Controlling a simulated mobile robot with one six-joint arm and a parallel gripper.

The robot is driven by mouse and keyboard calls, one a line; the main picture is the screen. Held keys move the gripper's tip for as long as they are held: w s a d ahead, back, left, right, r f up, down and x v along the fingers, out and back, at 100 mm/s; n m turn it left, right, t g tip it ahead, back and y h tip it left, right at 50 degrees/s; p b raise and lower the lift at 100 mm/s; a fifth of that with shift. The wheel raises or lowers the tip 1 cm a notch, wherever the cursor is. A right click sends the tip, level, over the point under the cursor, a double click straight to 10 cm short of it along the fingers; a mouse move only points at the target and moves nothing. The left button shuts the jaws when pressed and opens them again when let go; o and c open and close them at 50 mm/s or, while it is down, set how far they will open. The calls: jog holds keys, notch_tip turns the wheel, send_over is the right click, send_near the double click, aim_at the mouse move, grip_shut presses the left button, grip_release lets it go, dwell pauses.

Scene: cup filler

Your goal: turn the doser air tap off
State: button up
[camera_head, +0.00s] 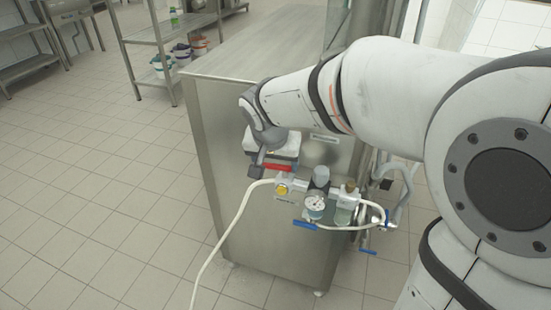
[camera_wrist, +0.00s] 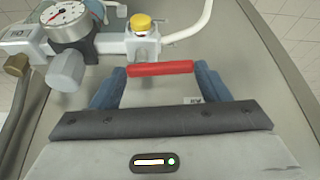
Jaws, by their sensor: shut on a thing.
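A red tap handle (camera_wrist: 160,68) lies crosswise between the two blue fingertips of my gripper (camera_wrist: 160,74), one at each end of it. My gripper is shut on this handle. The handle joins a grey valve body (camera_wrist: 143,45) with a yellow knob (camera_wrist: 141,22) on top. In the head view the red handle (camera_head: 269,165) shows under my wrist, at the left end of the air unit, and my fingers are mostly hidden there. A small label, partly hidden, sits by the right finger in the wrist view (camera_wrist: 193,100).
A round pressure gauge (camera_head: 315,205) and a regulator (camera_head: 319,178) stand right of the handle. A white hose (camera_head: 232,221) runs down left. The steel cabinet (camera_head: 231,165) is close behind; the floor left is open.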

aim_at(288, 166)
jog(key=n, duration=0.1)
jog(key=n+y+p, duration=0.1)
jog(key=s+n+p, duration=0.1)
jog(key=n, duration=0.1)
jog(key=shift+d+r+y, duration=0.15)
jog(key=shift+d+y, duration=0.1)
jog(key=shift+y, duration=0.05)
jog(key=n, duration=0.1)
jog(key=n+y, duration=0.1)
jog(key=n+p, duration=0.1)
jog(key=shift+s+d+f+n, duration=0.2)
jog(key=shift+d+n, duration=0.1)
jog(key=shift+n, duration=0.1)
jog(key=n+y+b, duration=0.1)
jog(key=n, duration=0.1)
jog(key=n+g+b, duration=0.1)
jog(key=n+b, duration=0.1)
jog(key=shift+s+d+f+y, duration=0.15)
jog(key=shift+d+y, duration=0.25)
jog(key=n+b, duration=0.1)
jog(key=n, duration=0.1)
jog(key=n+g+b, duration=0.1)
jog(key=n, duration=0.1)
jog(key=shift+s+d+n+g+y, duration=0.1)
jog(key=shift+d+n+g+y, duration=0.2)
jog(key=shift+d+y, duration=0.1)
jog(key=shift+r, duration=0.2)
jog(key=o, duration=1)
jog(key=shift+p+v, duration=1.05)
jog(key=shift+v, duration=2.85)
